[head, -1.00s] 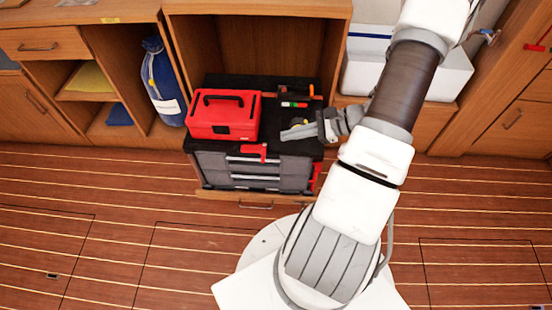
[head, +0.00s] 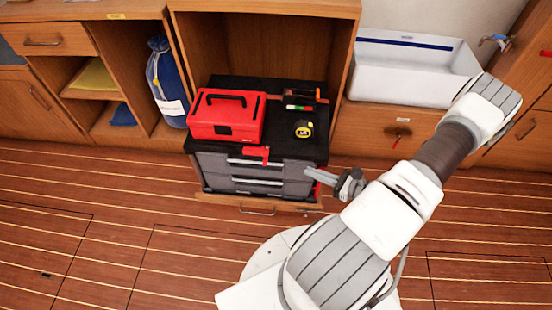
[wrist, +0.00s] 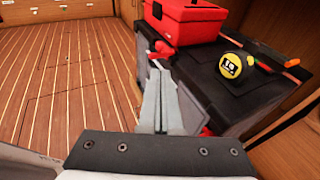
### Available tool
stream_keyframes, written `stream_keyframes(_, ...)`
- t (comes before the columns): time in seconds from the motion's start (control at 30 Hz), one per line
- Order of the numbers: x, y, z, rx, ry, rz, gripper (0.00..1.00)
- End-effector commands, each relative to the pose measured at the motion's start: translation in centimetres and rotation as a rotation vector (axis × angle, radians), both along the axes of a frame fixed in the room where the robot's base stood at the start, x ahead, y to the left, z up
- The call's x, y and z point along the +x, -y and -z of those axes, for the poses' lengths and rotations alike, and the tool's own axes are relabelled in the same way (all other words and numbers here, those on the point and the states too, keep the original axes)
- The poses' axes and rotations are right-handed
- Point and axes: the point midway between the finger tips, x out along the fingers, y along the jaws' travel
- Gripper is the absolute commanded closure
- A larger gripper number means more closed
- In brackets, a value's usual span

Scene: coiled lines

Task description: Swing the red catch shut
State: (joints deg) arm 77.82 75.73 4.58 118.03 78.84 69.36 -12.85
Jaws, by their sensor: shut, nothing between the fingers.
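The black and grey drawer chest (head: 215,160) stands in front of the cabinet. A red catch (head: 256,153) sits at its front top edge, sticking out; it also shows in the wrist view (wrist: 163,48), just beyond my fingertips in the picture. Another red part (head: 318,188) is on the chest's right side, partly behind my fingers; red also shows there in the wrist view (wrist: 207,132). My gripper (head: 308,172) is shut and empty at the chest's front right corner. It also shows in the wrist view (wrist: 160,68). I cannot tell whether it touches the chest.
A red toolbox (head: 225,118), a yellow tape measure (head: 303,129) and a tool with orange parts (head: 300,97) lie on the chest top. A white basin (head: 400,75) is at the back right. The floor (head: 100,190) left of the chest is clear.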

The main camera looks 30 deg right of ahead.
Motion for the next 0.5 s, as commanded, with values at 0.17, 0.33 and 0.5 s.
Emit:
stream_keyframes(0.17, 0.3, -0.2, 0.1, 0.0, 0.0, -0.002, 1.0)
stream_keyframes(0.33, 1.9, -1.2, 0.7, 0.0, 0.0, -0.005, 1.0)
stream_keyframes(0.5, 5.0, -2.8, 1.6, 0.001, 0.001, -0.005, 1.0)
